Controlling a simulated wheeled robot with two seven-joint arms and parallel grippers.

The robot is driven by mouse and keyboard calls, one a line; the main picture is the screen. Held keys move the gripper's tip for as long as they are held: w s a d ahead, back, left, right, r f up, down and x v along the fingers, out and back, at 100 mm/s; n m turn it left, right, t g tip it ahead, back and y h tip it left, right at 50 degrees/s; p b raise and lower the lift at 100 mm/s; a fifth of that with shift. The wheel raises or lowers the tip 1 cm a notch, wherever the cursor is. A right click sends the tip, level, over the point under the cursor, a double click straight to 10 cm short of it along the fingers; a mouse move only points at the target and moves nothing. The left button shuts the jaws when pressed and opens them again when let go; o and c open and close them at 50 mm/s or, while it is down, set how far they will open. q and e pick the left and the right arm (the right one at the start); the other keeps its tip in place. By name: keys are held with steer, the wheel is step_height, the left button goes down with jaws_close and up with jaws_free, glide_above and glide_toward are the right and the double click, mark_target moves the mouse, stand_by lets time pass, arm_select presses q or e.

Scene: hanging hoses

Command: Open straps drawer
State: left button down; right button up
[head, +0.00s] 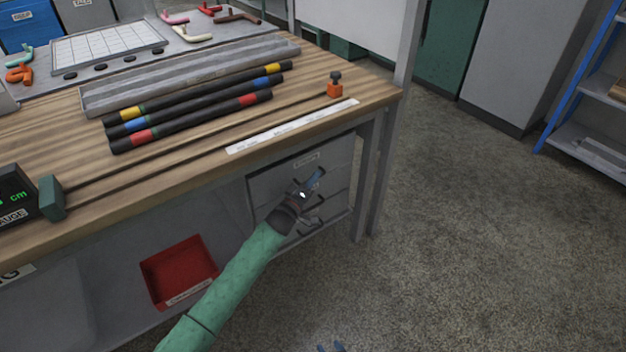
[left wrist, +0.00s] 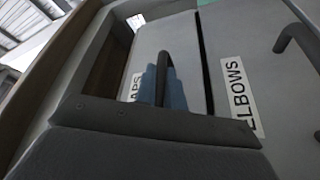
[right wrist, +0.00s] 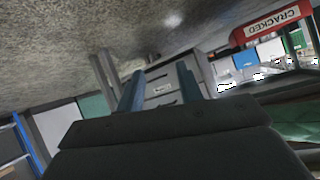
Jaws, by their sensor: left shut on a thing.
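The straps drawer (head: 280,178) is the top grey drawer under the right end of the bench. In the left wrist view its front (left wrist: 185,40) carries a label partly hidden by my fingers, with "APS" readable. My left gripper (head: 314,182) is at this drawer's front. In the left wrist view, its blue fingers (left wrist: 165,88) are shut on the dark bar handle (left wrist: 165,62). I cannot tell how far the drawer stands out. The elbows drawer (left wrist: 250,60) is beside it in that view. My right gripper (right wrist: 160,88) is open and empty, low down and facing the drawers.
The wooden bench top (head: 190,190) overhangs the drawers and holds dark hoses (head: 190,120), a white rule (head: 290,127) and an orange stop (head: 335,88). A red bin (head: 180,272) sits on the lower shelf. The floor (head: 480,230) to the right is clear.

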arm_select(q)
steer(key=shift+s, duration=0.15)
arm_select(e)
steer(key=shift+s+f, duration=0.1)
